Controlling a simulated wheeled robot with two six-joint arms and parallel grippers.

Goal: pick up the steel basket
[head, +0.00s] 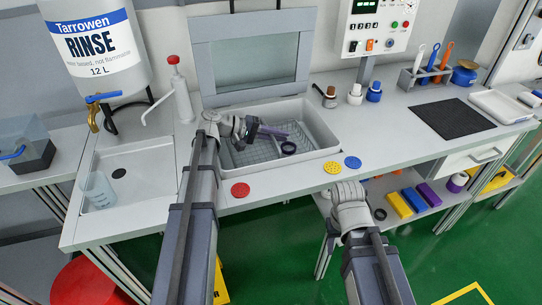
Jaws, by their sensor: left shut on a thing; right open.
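The steel basket (240,154) is a grey wire-mesh tray inside the open, light-grey tank (328,139) on the bench. A small black ring (288,148) shows at the basket. My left gripper (262,131) reaches over the tank from the left and is shut on the basket. The exact grip point is too small to make out, and my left arm hides part of the tank's left side. My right gripper (350,190) is open, in front of the bench edge and apart from the basket. Its fingers are mostly hidden by the wrist.
The tank's raised lid (255,58) stands behind it. Red (240,190), yellow (332,167) and blue (353,162) discs lie along the front edge. A sink (140,171) with a beaker (98,190) is left. A black mat (452,118) lies right, with clear bench before it.

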